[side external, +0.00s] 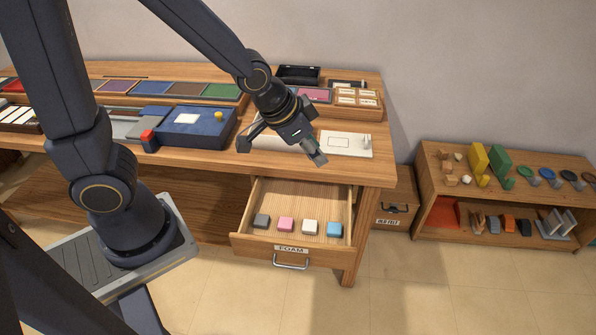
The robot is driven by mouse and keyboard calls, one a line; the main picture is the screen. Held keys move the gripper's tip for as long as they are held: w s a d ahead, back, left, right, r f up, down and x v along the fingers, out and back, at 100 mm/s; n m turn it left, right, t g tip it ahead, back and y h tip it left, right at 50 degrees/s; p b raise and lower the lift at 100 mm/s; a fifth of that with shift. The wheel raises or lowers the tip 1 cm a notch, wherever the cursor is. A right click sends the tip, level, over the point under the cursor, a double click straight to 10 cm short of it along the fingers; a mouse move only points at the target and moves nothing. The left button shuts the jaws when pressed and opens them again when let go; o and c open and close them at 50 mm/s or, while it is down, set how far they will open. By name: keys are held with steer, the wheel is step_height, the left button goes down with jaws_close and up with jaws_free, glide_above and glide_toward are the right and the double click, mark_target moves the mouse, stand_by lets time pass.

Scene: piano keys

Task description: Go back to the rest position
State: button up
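My gripper (281,151) hangs over the front right part of the wooden desk (375,172), above and behind the open drawer. Its two fingers are spread wide apart, and I see nothing between them. The arm reaches in from the upper left, with the gripper pointing down. Whether the fingertips touch the desk top is hard to tell. A white board (346,144) lies just right of the gripper, and another pale flat piece is partly hidden behind it.
The drawer (290,251) labelled FOAM is pulled open and holds several small blocks. A blue box (188,119) stands left of the gripper. Coloured trays (180,88) line the back of the desk. A low shelf (500,195) with coloured shapes stands at right.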

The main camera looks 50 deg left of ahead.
steer(key=s+a+r+n+t, duration=0.2)
steer(key=s+a+r, duration=0.15)
steer(key=r, duration=0.55)
steer(key=s+a+r+n+g, duration=0.1)
steer(key=s+a+r+g, duration=0.1)
steer(key=s, duration=0.8)
steer(key=shift+s+r+n+g+y, duration=0.3)
steer(key=shift+s+r+n+y, duration=0.1)
steer(key=shift+r, duration=0.05)
